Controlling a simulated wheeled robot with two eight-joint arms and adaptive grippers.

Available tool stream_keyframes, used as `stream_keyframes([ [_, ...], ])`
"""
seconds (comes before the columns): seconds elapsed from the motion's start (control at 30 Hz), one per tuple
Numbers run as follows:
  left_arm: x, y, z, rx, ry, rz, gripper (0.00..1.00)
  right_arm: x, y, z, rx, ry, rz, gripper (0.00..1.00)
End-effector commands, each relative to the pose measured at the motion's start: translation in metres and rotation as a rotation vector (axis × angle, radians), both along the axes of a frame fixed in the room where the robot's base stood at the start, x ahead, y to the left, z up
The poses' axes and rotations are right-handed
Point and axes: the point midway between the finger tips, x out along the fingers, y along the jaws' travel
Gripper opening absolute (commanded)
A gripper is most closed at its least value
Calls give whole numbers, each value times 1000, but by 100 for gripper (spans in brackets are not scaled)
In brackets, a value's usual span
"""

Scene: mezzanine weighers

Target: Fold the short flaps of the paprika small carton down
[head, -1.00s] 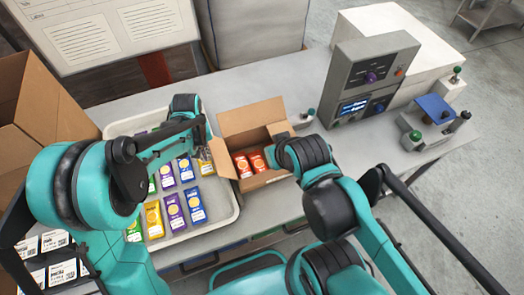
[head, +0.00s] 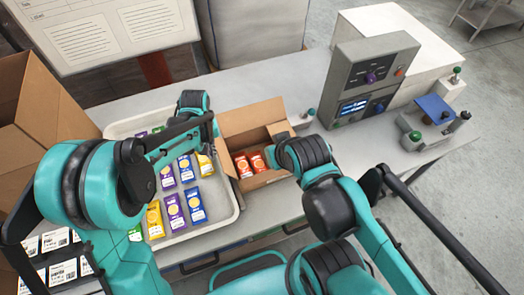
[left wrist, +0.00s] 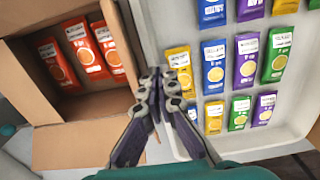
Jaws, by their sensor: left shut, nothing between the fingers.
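The paprika small carton (head: 262,113) stands open right of the tray in the head view, with several red packets (left wrist: 84,52) inside. In the left wrist view, one flap (left wrist: 78,146) lies spread outward at the bottom, and the carton's tray-side edge (left wrist: 122,50) runs close to my gripper. My left gripper (left wrist: 157,74) is shut and empty, between carton and tray; whether it touches the cardboard I cannot tell. In the head view its fingers are mostly hidden by my arm. My right arm's end covers the carton's right side, and its fingers are hidden.
A pale tray (head: 228,212) holds several yellow, purple, blue and green packets. A weighing unit (head: 368,75) and a blue-topped device (head: 435,107) stand to the right. A larger brown box (head: 40,105) is at left.

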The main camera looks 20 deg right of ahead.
Motion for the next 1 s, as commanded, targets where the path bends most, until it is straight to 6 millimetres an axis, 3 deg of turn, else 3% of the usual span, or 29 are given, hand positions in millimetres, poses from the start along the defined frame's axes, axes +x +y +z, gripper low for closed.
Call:
stream_keyframes([
  [0.23,0,-24,7,0,0,-1,0,0,0,2,0,0,0,0],
  [0.67,0,-30,8,0,0,0,0,0,0,2,0,0,0,0],
  [1.0,0,-63,14,0,0,-2,0,0,0,1,0,0,0,0],
])
